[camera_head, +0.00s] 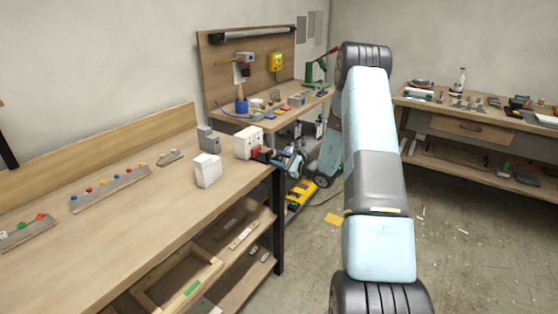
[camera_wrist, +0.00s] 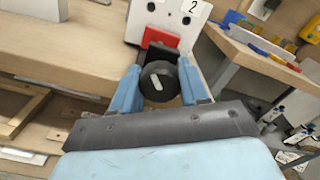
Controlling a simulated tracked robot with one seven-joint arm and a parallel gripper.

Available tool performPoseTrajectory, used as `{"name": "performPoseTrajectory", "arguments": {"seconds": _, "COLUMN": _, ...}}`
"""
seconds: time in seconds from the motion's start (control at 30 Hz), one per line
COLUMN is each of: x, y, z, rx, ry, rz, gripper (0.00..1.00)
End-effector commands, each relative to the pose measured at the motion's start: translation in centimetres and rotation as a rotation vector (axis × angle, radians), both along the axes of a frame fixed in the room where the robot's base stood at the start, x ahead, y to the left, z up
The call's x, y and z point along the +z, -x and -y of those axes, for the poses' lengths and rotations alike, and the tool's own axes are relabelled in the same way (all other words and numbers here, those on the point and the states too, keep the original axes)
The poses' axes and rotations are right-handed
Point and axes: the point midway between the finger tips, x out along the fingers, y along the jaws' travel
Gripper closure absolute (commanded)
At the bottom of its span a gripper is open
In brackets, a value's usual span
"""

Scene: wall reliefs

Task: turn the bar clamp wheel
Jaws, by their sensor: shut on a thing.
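The black round wheel (camera_wrist: 159,83) with a pale mark sits in the middle of the wrist view, in front of a red plate (camera_wrist: 163,37) on a white block (camera_wrist: 175,18) marked 2. The white block (camera_head: 247,141) also shows in the head view, at the far right end of the left workbench. My gripper (camera_wrist: 158,78) has its blue fingers on both sides of the wheel and is shut on it. In the head view my gripper (camera_head: 280,158) is small and reaches the block from the right. The wheel's contact edges are partly hidden by the fingers.
Another white block (camera_head: 207,170) and a grey block (camera_head: 208,138) stand on the left workbench (camera_head: 110,235). A third bench (camera_head: 470,117) is at right. The floor between is mostly open.

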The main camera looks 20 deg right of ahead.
Motion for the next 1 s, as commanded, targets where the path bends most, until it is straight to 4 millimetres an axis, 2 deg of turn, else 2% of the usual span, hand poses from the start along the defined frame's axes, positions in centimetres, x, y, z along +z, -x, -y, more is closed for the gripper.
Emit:
{"name": "performPoseTrajectory", "arguments": {"seconds": 0.57, "x": -0.12, "y": 0.08, "z": 0.00, "rx": 0.000, "ry": 0.030, "rz": 0.020, "gripper": 0.86}}
{"name": "performPoseTrajectory", "arguments": {"seconds": 0.6, "x": -0.12, "y": 0.08, "z": 0.00, "rx": 0.000, "ry": 0.030, "rz": 0.020, "gripper": 0.52}}
{"name": "performPoseTrajectory", "arguments": {"seconds": 0.83, "x": -0.12, "y": 0.07, "z": -0.05, "rx": 0.001, "ry": 0.029, "rz": 0.020, "gripper": 0.30}}
{"name": "performPoseTrajectory", "arguments": {"seconds": 1.0, "x": -0.17, "y": 0.10, "z": -0.13, "rx": 0.003, "ry": 0.029, "rz": 0.018, "gripper": 0.30}}
